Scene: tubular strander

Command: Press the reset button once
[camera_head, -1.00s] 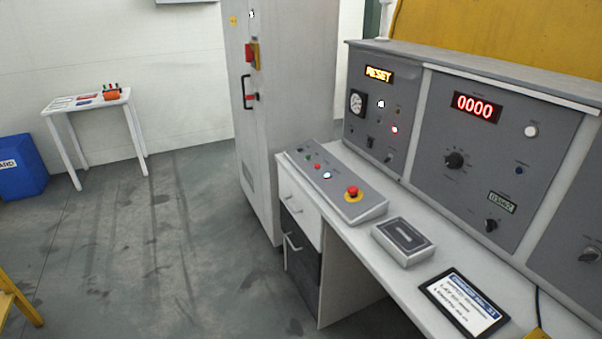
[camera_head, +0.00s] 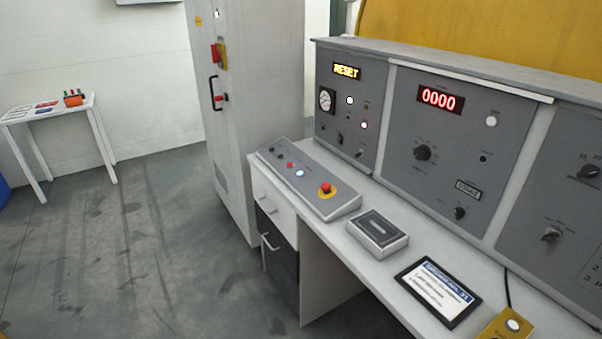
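No label that I can read marks a reset button. An amber display (camera_head: 346,70) on the upright panel reads RESET. A white round button (camera_head: 491,121) sits right of the red 0000 display (camera_head: 440,98). A yellow box (camera_head: 499,331) with a pale round button (camera_head: 513,325) is partly cut off at the bottom. Neither of my grippers is in view.
A grey box (camera_head: 378,231) and a framed screen (camera_head: 438,291) lie on the desk. A tall grey cabinet (camera_head: 255,90) stands left of the desk. A small white table (camera_head: 50,112) is by the wall. The floor at left is open.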

